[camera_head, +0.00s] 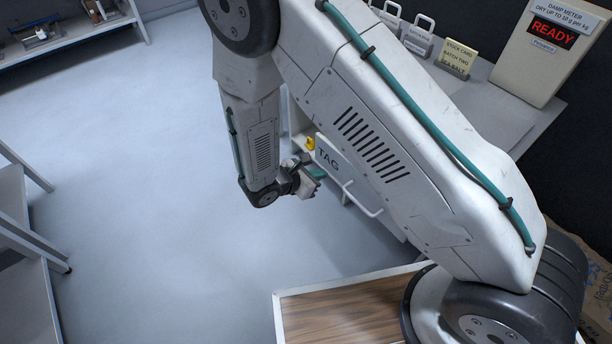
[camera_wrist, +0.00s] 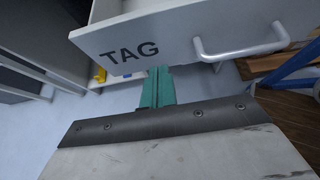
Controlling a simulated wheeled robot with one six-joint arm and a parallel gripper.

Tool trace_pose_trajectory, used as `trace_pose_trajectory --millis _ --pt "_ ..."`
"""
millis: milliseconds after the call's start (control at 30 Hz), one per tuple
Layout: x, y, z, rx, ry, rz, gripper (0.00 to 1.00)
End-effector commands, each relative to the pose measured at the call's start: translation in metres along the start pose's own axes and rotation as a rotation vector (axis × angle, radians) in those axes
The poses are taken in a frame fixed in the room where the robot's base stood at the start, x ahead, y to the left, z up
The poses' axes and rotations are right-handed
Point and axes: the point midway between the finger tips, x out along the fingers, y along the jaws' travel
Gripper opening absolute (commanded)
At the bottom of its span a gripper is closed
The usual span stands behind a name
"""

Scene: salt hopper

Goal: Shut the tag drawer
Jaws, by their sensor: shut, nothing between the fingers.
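The tag drawer (camera_head: 335,172) has a pale grey front marked TAG and a white bar handle (camera_head: 364,203). My arm hides much of it in the head view. In the wrist view the drawer front (camera_wrist: 180,42) crosses the top, with its handle (camera_wrist: 240,50) on the right. Part of the inside shows above the front's top edge, so the drawer stands open. My gripper (camera_head: 318,173) is in front of the drawer. Its teal fingers (camera_wrist: 157,88) are shut and empty, below the TAG lettering and left of the handle. I cannot tell whether they touch the front.
A counter (camera_head: 480,85) above the drawer holds a damp meter (camera_head: 550,45) reading READY and several card holders. A small yellow thing (camera_head: 309,143) is beside the drawer. A wood-topped surface (camera_head: 340,310) is at the bottom. The floor at left (camera_head: 130,150) is clear.

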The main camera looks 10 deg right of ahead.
Motion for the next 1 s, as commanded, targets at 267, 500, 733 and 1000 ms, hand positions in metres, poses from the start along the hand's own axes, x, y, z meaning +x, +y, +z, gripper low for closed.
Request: trace_pose_trajectory --millis 267,500,733,1000 --pt "0.038 -0.001 0.016 0.001 0.001 -0.003 0.00" --pt "0.045 0.000 0.020 0.001 0.000 -0.001 0.00" --pt "0.045 0.000 0.020 0.001 0.000 0.000 0.00" --pt "0.045 0.005 0.020 -0.009 0.000 0.017 0.00"
